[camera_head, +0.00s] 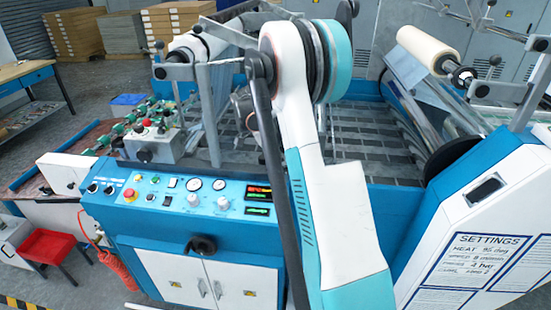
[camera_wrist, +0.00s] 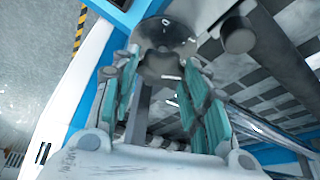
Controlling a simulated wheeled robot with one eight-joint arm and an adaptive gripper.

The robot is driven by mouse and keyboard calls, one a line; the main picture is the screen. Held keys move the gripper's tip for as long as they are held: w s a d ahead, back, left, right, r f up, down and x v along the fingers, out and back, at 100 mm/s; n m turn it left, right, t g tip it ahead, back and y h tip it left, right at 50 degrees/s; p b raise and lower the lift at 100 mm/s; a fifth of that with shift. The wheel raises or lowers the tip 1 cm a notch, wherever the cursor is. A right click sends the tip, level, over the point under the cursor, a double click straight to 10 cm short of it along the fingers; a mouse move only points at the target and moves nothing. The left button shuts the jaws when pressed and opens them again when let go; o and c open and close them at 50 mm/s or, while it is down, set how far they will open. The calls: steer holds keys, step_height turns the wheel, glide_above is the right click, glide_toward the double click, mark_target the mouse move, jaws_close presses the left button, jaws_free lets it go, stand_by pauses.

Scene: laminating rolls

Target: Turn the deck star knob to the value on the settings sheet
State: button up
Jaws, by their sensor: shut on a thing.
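In the wrist view, my gripper (camera_wrist: 160,68) has its two teal-padded fingers closed around a grey knob (camera_wrist: 162,66). The knob sits in front of a dark round disc (camera_wrist: 168,32) with small pale marks; I cannot read its value. The fingertips cover the knob's sides, so its star shape is not clear. In the head view my arm hides the gripper and the knob. The settings sheet (camera_head: 488,258) is on the white side panel at lower right, with handwritten lines for heat, speed, pressure and curl; the curl line seems to read step 2.
The blue laminating machine has a control panel (camera_head: 190,195) with gauges, and a slatted deck (camera_head: 375,145) behind it. A cream film roll (camera_head: 430,48) hangs at upper right. In the wrist view, a dark bar with a round end (camera_wrist: 238,37) is close right of the fingers.

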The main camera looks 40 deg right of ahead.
steer(key=m, duration=0.2)
steer(key=m+g+y, duration=0.1)
steer(key=m, duration=0.2)
steer(key=shift+w+d+g, duration=0.1)
steer(key=shift+w+g, duration=0.05)
steer(key=shift+g, duration=0.15)
steer(key=shift+m+y, duration=0.3)
steer(key=o, duration=1)
steer(key=shift+o, duration=0.2)
steer(key=v, duration=0.7)
steer(key=shift+r, duration=0.2)
steer(key=shift+w, duration=0.1)
